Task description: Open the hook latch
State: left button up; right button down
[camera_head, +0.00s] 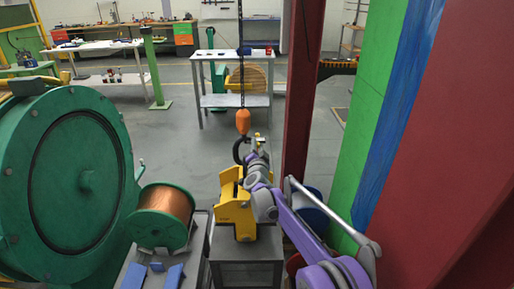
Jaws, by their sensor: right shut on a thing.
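An orange hook block (243,121) hangs on a dark chain in the middle of the view. Below it is the black curved hook (237,150). My right arm, purple and grey, reaches in from the lower right. My right gripper (254,143) is at the right side of the hook, at its opening, and is shut on the hook latch. The latch is too small and too covered by the gripper to make out its angle. My left gripper is not in view.
A yellow device (237,205) stands on a grey cabinet below the hook. A copper wire spool (165,213) and a large green drum (75,180) are at left. A dark red column (303,90) rises close right of my arm. Open floor lies behind.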

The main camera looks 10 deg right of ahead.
jog(key=shift+d, duration=0.1)
jog(key=c, duration=0.8)
grip_release()
jog(key=shift+d+f, duration=0.1)
jog(key=shift+o, duration=0.2)
jog(key=shift+s, duration=0.1)
jog(key=shift+s+a, duration=0.2)
jog(key=shift+s, duration=0.1)
jog(key=s+a, duration=0.2)
jog(key=s, duration=0.7)
jog(key=shift+s, duration=0.4)
